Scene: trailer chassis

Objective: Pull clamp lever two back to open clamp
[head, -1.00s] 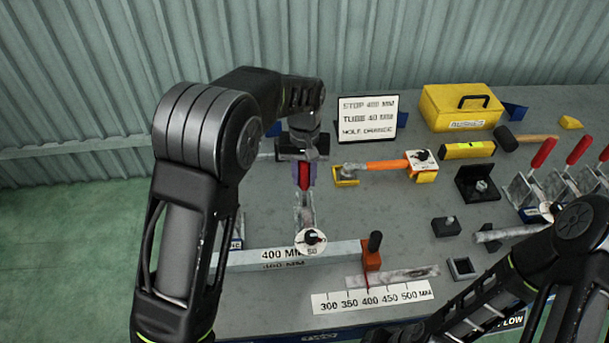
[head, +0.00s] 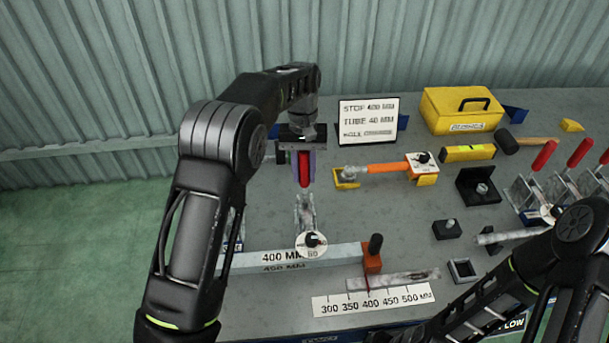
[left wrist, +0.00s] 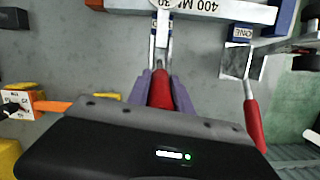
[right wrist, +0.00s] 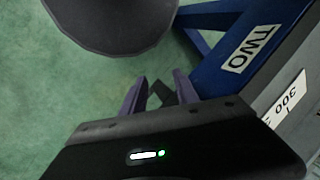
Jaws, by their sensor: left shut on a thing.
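Clamp lever two has a red handle (head: 304,171) on a metal clamp (head: 306,212), behind the 400 mm bar. My left gripper (head: 304,172) is shut on the red handle, which stands above the clamp. In the left wrist view the handle (left wrist: 160,92) lies between the purple fingers, with the metal clamp arm (left wrist: 160,45) beyond. A round white dial (head: 311,243) at the clamp's front end covers part of the bar. My right gripper (right wrist: 156,88) is open and empty over the green floor, beside a blue panel marked TWO (right wrist: 246,48).
The clamp marked ONE with its red lever (left wrist: 253,120) stands close beside. The 400 mm bar (head: 330,256) and orange stop (head: 371,258) lie in front. An orange-handled tool (head: 385,166) and yellow toolbox (head: 462,108) are to the right.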

